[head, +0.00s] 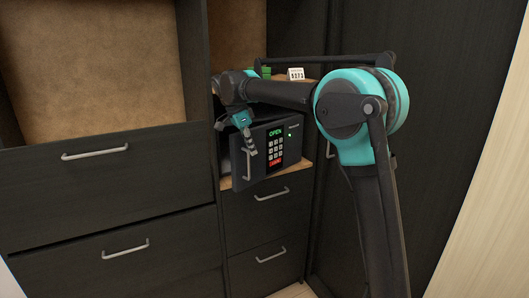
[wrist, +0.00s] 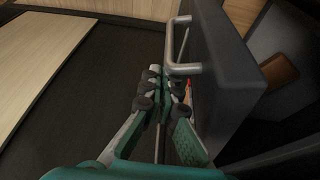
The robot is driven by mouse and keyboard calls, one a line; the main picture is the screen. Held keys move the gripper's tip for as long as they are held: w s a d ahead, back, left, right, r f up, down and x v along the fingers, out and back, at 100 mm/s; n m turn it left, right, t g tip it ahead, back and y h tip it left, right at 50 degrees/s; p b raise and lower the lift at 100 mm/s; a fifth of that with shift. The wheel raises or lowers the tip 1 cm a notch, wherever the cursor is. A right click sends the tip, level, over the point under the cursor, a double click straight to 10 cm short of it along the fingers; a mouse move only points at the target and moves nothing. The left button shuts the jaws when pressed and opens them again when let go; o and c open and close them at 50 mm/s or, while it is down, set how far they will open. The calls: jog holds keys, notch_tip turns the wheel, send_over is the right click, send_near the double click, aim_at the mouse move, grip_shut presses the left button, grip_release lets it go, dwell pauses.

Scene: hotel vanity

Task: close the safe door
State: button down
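The safe (head: 233,160) sits in a cubby of the dark cabinet, its dark door (head: 272,146) standing ajar. The door face carries a keypad, a green "OPEN" display and a metal bar handle (head: 247,165). In the wrist view the door (wrist: 228,75) is a thick dark slab at the right, with its handle (wrist: 184,66) jutting left. My gripper (head: 252,150) is in front of the door face near the handle. In the wrist view its fingertips (wrist: 164,76) are close together just below the handle, with nothing seen between them. Whether they touch the door is unclear.
A wooden shelf board (head: 238,184) lies under the safe, with drawers (head: 270,212) below. A small white "0273" sign (head: 296,74) and green items (head: 262,72) are on top. Large drawers (head: 95,175) are at left. My arm hides part of the cabinet at right.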

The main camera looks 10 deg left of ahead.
jog(key=shift+w+a, duration=0.6)
jog(key=shift+a, duration=0.35)
